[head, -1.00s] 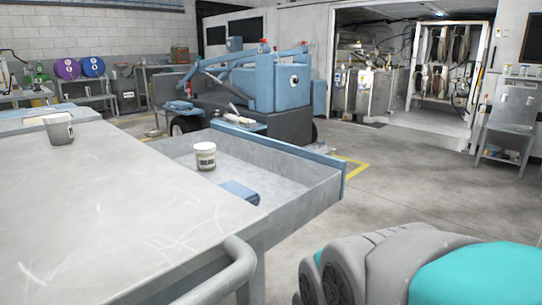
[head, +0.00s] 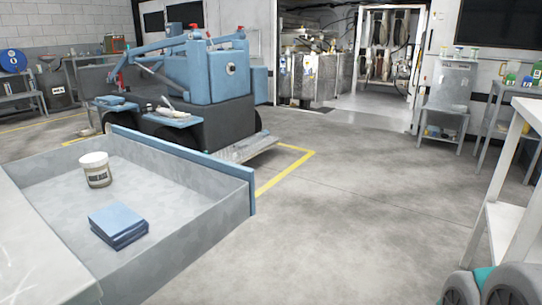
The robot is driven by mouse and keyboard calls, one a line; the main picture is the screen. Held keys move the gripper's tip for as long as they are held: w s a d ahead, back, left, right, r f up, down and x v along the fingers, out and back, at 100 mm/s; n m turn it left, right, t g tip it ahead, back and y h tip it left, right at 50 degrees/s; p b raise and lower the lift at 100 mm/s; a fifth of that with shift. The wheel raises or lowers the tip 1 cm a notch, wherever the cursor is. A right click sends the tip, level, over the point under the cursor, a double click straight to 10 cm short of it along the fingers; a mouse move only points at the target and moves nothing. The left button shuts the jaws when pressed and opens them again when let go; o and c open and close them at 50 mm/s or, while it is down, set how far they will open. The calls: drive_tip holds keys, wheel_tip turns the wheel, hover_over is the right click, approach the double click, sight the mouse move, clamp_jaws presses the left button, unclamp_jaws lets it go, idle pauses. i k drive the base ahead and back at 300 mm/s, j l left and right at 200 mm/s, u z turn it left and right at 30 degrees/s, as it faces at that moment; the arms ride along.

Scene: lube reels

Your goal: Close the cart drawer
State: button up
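The cart drawer (head: 190,163) is pulled out of the grey cart (head: 25,250) at the left of the head view. Its front panel has a blue top edge and faces the open floor. A white-lidded jar (head: 95,170) stands upright in the drawer, and a folded blue cloth stack (head: 118,225) lies near it. The cart's top is mostly cut off at the left edge. My gripper is not in view; only a grey and teal part of my arm shows at the lower right corner.
A blue machine (head: 205,85) stands beyond the drawer, inside yellow floor lines. A white shelf unit (head: 510,200) stands at the right edge. Grey benches (head: 450,95) stand at the back right. The concrete floor (head: 340,220) between drawer and shelf is clear.

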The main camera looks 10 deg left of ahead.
sight(191, 200)
drive_tip(key=i+l+u, duration=0.35)
drive_tip(key=i+l, duration=0.2)
drive_tip(key=i+u, duration=0.25)
drive_tip(key=u, duration=0.25)
drive_tip(key=i+u, duration=0.3)
drive_tip(key=u, duration=0.2)
drive_tip(key=i+l+u, duration=0.2)
drive_tip(key=u, duration=0.3)
drive_tip(key=i+l+u, duration=0.25)
drive_tip(key=u, duration=0.25)
drive_tip(key=l+u, duration=0.45)
drive_tip(key=i+l+u, duration=0.1)
drive_tip(key=l+u, duration=0.25)
drive_tip(key=u, duration=0.15)
